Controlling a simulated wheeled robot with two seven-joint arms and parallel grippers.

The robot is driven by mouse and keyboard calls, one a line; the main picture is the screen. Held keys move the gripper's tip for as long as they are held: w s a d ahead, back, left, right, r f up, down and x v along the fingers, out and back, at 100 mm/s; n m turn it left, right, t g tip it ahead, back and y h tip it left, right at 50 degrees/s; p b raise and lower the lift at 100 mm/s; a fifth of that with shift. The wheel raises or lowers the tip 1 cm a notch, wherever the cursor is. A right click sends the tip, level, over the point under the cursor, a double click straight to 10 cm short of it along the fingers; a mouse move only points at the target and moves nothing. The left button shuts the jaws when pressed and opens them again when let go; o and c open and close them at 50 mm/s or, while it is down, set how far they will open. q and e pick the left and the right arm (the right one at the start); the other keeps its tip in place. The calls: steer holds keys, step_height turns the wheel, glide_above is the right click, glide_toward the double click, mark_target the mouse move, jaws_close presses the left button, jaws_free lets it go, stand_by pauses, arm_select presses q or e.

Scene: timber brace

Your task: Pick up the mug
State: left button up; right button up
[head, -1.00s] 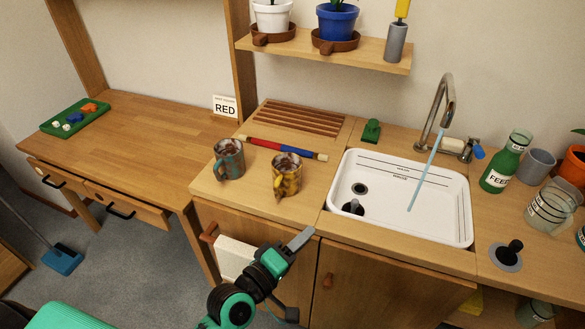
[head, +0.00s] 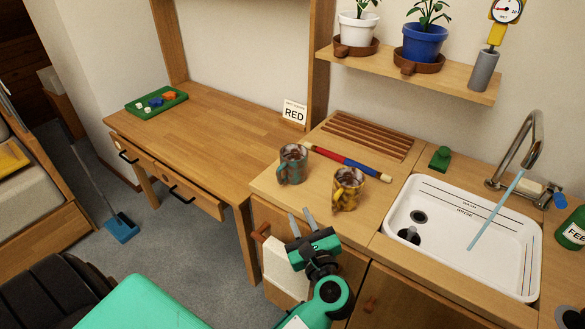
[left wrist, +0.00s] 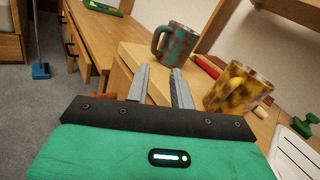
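Two mugs stand upright on the wooden counter left of the sink. One mug is teal and brown (head: 292,164); it also shows in the left wrist view (left wrist: 178,46). The other mug is yellow and brown (head: 346,188), to the right and nearer; it shows in the left wrist view (left wrist: 236,90). My left gripper (head: 301,222) is in front of the counter's front edge, below and short of both mugs. Its two fingers are apart with nothing between them, also in the left wrist view (left wrist: 162,84). My right gripper does not show.
A red and blue rod (head: 342,158) lies behind the mugs, before a slatted rack (head: 368,136). The white sink (head: 530,240) is to the right. A towel (head: 284,268) hangs below the counter.

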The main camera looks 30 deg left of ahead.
arm_select(q)
steer(key=p, duration=0.1)
glide_toward(281, 179)
steer(key=shift+w+a+r+n, duration=0.15)
steer(key=shift+w+a+n, duration=0.15)
steer(key=shift+w+a, duration=0.8)
steer(key=shift+p+x, duration=0.8)
steer(key=shift+x, duration=1.85)
steer(key=shift+s, duration=0.1)
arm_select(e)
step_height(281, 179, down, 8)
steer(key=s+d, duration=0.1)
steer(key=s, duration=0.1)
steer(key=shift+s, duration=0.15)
arm_select(q)
steer(key=shift+c, duration=0.2)
jaws_close()
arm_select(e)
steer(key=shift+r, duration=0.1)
